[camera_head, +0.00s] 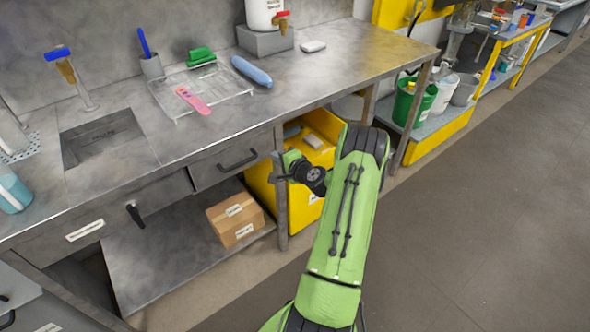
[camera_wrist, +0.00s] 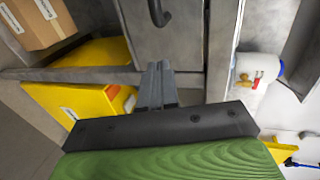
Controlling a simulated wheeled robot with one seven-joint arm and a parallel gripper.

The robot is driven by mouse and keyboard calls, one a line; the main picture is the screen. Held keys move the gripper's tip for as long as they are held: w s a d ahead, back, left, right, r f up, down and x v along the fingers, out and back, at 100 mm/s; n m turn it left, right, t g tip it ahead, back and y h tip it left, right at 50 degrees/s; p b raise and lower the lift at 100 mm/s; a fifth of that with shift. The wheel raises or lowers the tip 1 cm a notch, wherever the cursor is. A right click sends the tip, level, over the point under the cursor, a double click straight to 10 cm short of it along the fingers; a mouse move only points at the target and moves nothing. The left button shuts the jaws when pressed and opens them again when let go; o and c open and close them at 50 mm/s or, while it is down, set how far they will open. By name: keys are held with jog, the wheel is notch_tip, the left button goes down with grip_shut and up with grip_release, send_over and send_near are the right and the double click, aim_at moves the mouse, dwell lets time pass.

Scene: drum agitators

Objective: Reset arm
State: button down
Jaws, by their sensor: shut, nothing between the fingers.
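My green arm reaches forward beside the metal bench in the head view. My gripper (camera_wrist: 158,72) shows in the wrist view with its two grey fingers together and nothing between them. It points at the bench's front, near the bench leg and the drawer (camera_wrist: 165,35) with the black handle. In the head view the arm's black wrist part is in front of the yellow bin (camera_head: 325,125), and the fingertips are hard to make out there.
A cardboard box (camera_head: 236,219) sits on the lower shelf. A green bucket (camera_head: 408,103) stands at the right. The floor (camera_head: 480,220) at the right is clear.

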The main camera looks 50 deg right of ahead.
jog(key=v, duration=0.7)
jog(key=shift+s, duration=0.25)
jog(key=shift+a, duration=0.1)
jog(key=w+a+r+n+g+y+p, duration=0.25)
jog(key=a+r+n, duration=0.45)
jog(key=a, duration=0.5)
jog(key=w+a+r+n+g+y+p, duration=0.2)
jog(key=w+a+r+n+g+y, duration=0.15)
jog(key=a+r+n, duration=0.65)
jog(key=s+a+r+n+g+p, duration=0.2)
jog(key=s+a+r, duration=0.4)
jog(key=s+a, duration=0.45)
jog(key=s+a+r+n+h+p, duration=0.1)
jog(key=s+a+r, duration=0.1)
jog(key=s, duration=0.4)
jog(key=s+a+r+n+h+p, duration=0.1)
jog(key=s+a+r, duration=0.1)
jog(key=s, duration=0.3)
jog(key=shift+s+r, duration=0.4)
jog(key=shift+r, duration=0.15)
